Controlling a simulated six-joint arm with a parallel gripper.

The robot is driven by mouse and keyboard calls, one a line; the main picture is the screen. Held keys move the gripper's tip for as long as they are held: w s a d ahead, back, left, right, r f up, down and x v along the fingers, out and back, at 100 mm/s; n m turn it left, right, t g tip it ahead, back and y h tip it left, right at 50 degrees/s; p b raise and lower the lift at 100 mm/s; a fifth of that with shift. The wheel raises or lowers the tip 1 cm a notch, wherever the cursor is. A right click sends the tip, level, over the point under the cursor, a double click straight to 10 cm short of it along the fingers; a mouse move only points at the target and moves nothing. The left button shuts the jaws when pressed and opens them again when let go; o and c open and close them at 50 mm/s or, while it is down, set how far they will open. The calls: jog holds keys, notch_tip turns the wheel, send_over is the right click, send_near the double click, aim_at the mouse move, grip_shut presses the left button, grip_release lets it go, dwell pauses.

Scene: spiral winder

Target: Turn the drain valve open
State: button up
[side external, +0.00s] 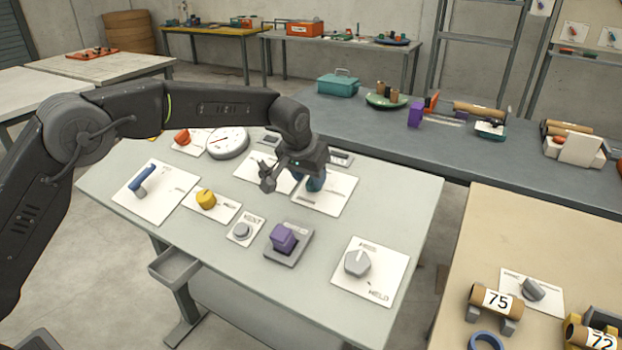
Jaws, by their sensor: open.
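My gripper (284,180) is over the back middle of the pale table, with its jaws open and pointing down. A dark blue knob or handle (316,183) stands on a white plate (338,192) right beside the jaws, partly hidden by the gripper; I cannot tell if they touch. Another white plate lies under the gripper's left side. A blue lever (143,178) sits slanted on a white plate at the left. A yellow knob (206,199) sits on a smaller plate. No label reading "drain" is legible, so I cannot tell which control is the drain valve.
A grey button (241,230), a purple block (283,238) on a grey base, and a grey knob (357,262) stand along the front. A round gauge (228,143) and a red knob (183,137) are behind. The table's right back corner is clear.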

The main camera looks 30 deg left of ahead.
jog(key=shift+x, duration=0.8)
grip_shut()
